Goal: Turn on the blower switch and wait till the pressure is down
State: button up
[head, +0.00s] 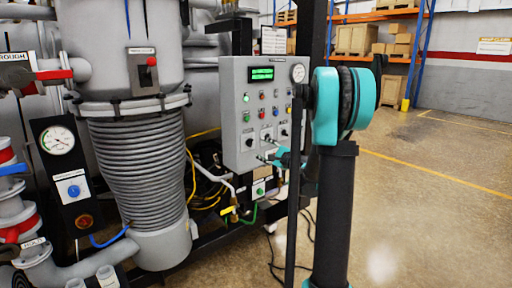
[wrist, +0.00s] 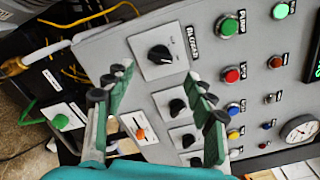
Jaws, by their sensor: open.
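The blower switch is a black rotary knob (wrist: 160,54) on a white plate labelled BLOWER in the wrist view. In the head view the lower-left knob (head: 249,142) of the grey control panel (head: 236,80) matches it. My gripper (wrist: 158,75) is open, its two fingers spread to either side below the knob in the wrist picture, with nothing between them. I see no contact with the knob. In the head view my gripper (head: 272,159) is at the panel's lower edge. A green display (head: 262,73) and a round gauge (head: 298,72) are on the panel; their readings are too small to tell.
Other knobs (wrist: 178,106) and coloured buttons (wrist: 232,75) crowd the panel near my fingers. Cables and pipes (head: 205,175) run below it. A ribbed grey vessel (head: 140,165) and another gauge (head: 57,140) stand at left. The floor at right is open.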

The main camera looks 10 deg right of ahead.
jog(key=v, duration=0.5)
jog(key=shift+s, duration=0.1)
jog(key=s+a+f+n+g+h, duration=0.1)
jog(key=s+a+f+n+g, duration=0.4)
jog(key=s, duration=0.4)
jog(key=s+a+f+n+g+h, duration=0.1)
jog(key=s+a+f+n+g, duration=0.2)
jog(key=s+a+f+n, duration=0.4)
jog(key=s+d+f+n+g+h, duration=0.1)
jog(key=s+d+f+n+h, duration=0.2)
jog(key=s, duration=0.7)
jog(key=s+d+f+n+g+h, duration=0.2)
jog(key=s+d+f, duration=0.3)
jog(key=s, duration=0.5)
jog(key=shift+s+d+f+n+g+h, duration=0.3)
jog(key=shift+f+n+h, duration=0.3)
jog(key=shift+f+h, duration=0.35)
jog(key=shift+w+a, duration=0.1)
